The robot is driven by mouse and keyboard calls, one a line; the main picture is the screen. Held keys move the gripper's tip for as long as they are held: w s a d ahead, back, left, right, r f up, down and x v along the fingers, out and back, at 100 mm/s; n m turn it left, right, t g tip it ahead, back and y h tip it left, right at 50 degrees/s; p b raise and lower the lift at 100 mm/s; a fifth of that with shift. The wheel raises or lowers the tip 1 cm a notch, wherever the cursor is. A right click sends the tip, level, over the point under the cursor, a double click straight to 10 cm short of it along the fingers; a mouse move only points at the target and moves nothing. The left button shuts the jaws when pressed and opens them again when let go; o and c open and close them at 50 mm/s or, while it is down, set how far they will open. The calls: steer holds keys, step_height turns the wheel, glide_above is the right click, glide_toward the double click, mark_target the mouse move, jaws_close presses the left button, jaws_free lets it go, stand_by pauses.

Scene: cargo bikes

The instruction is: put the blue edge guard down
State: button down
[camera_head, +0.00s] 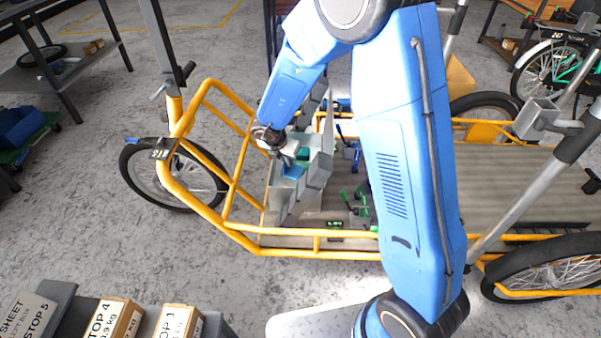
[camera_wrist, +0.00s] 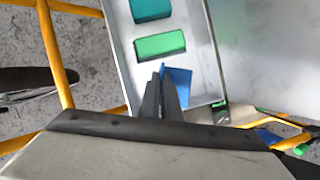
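My gripper (camera_wrist: 166,88) reaches down into a light grey open box or tray (camera_wrist: 121,50) on the yellow cargo bike. In the wrist view its dark fingers are close together at a blue edge guard (camera_wrist: 179,82), which sticks out at the fingertips. They appear shut on it. The guard is at the near end of the tray, just below a green block (camera_wrist: 160,44); a teal block (camera_wrist: 151,9) lies farther up. The head view shows the gripper (camera_head: 286,160) above a blue piece (camera_head: 291,172). Whether the guard touches the tray floor cannot be told.
The bike's yellow rails (camera_head: 215,205) surround the cargo bed. Green and blue clamp-like items (camera_head: 360,203) lie on the bed right of the tray. Labelled boxes (camera_head: 115,318) stand at the front left. Grey floor is clear left of the bike.

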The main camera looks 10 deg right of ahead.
mark_target(288, 170)
steer(key=f, duration=0.6)
steer(key=shift+d, duration=0.3)
steer(key=shift+f, duration=2.4)
steer(key=shift+f, duration=0.15)
steer(key=c, duration=2)
jaws_free()
